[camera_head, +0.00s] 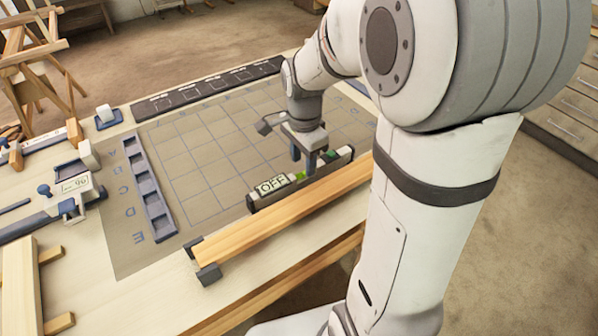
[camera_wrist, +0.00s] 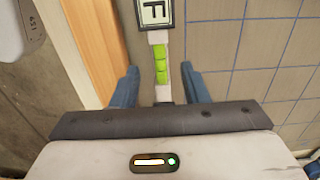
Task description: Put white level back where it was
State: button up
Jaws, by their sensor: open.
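The level (camera_head: 284,191) lies on the gridded mat, close along the far side of a wooden lath. My gripper (camera_head: 304,166) is over the level, right of the label. The fingers are open, with a gap on each side of the level. Whether they reach down beside it is hard to tell.
The lath (camera_head: 285,213) runs along the table's near edge, with a dark block (camera_head: 207,273) at its left end. A blue compartment tray (camera_head: 150,195) and a gauge with a display (camera_head: 75,188) are at left. A black strip (camera_head: 210,90) lies behind. Most of the mat (camera_head: 205,150) is clear.

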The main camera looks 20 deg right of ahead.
aim_at(303, 173)
notch_tip(303, 173, up, 6)
jog(key=s+n+t, duration=0.2)
jog(key=s+n, duration=1.1)
jog(key=n, duration=0.1)
jog(key=shift+s+a, duration=0.3)
jog(key=shift+a, duration=0.1)
notch_tip(303, 173, up, 4)
jog(key=p, duration=0.4)
jog(key=shift+f+t, duration=0.15)
jog(key=shift+t, duration=0.15)
